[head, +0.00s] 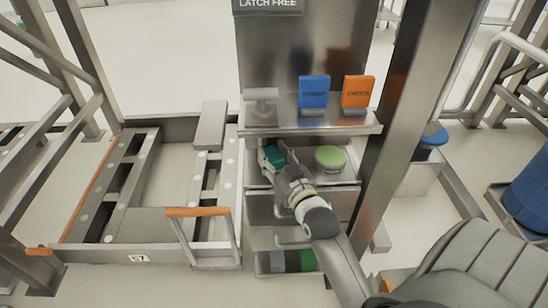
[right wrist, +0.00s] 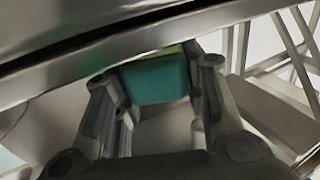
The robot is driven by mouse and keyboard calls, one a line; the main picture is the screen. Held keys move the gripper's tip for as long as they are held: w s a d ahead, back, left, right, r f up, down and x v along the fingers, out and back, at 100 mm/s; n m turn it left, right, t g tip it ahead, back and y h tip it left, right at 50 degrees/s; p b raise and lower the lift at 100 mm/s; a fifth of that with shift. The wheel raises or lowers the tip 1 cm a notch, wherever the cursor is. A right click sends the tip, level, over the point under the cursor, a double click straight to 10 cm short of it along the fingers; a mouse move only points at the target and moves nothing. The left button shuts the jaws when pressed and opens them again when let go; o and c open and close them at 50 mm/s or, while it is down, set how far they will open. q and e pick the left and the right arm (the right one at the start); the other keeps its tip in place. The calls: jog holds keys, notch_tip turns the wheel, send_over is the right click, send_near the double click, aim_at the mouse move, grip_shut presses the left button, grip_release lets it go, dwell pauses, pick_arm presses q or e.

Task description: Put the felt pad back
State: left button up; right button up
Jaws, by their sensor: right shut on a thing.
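The felt pad, seen as a teal block (head: 275,156), is at the left end of the middle steel shelf, under the upper ledge. My right gripper (head: 271,160) is shut on it; the arm reaches in from the lower right. In the right wrist view, the teal felt pad (right wrist: 155,80) sits between the two fingers of the gripper (right wrist: 160,84), close below a steel edge. I cannot tell if the pad touches the shelf. My left gripper is not in view.
A round green-topped object (head: 330,158) stands right of my gripper on the middle shelf (head: 345,178). Blue (head: 314,92) and orange (head: 358,92) blocks stand on the upper ledge (head: 300,128). Steel posts flank the station. A steel frame with an orange-topped handle (head: 197,212) is left.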

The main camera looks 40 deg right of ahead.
jog(key=shift+f, duration=0.15)
jog(key=o, duration=1)
jog(key=shift+s, duration=0.1)
jog(key=s+a+p, duration=0.2)
jog(key=s, duration=0.9)
jog(key=s+a+f+n+g+y, duration=0.2)
jog(key=a+f+g+y, duration=0.1)
jog(key=a+f+g, duration=0.4)
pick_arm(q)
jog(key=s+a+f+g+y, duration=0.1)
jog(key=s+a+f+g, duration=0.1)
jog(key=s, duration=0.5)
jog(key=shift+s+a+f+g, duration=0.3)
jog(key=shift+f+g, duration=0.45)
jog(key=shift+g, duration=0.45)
pick_arm(e)
jog(key=s+a+f+g, duration=0.1)
jog(key=s+f+g, duration=0.1)
jog(key=s, duration=0.1)
jog(key=s+a+f+n+g, duration=0.1)
jog(key=s+f+g, duration=0.1)
jog(key=s, duration=0.1)
jog(key=s+a+f+g, duration=0.1)
jog(key=s+f+g, duration=0.1)
jog(key=s, duration=0.1)
jog(key=shift+s+a+f+n, duration=0.4)
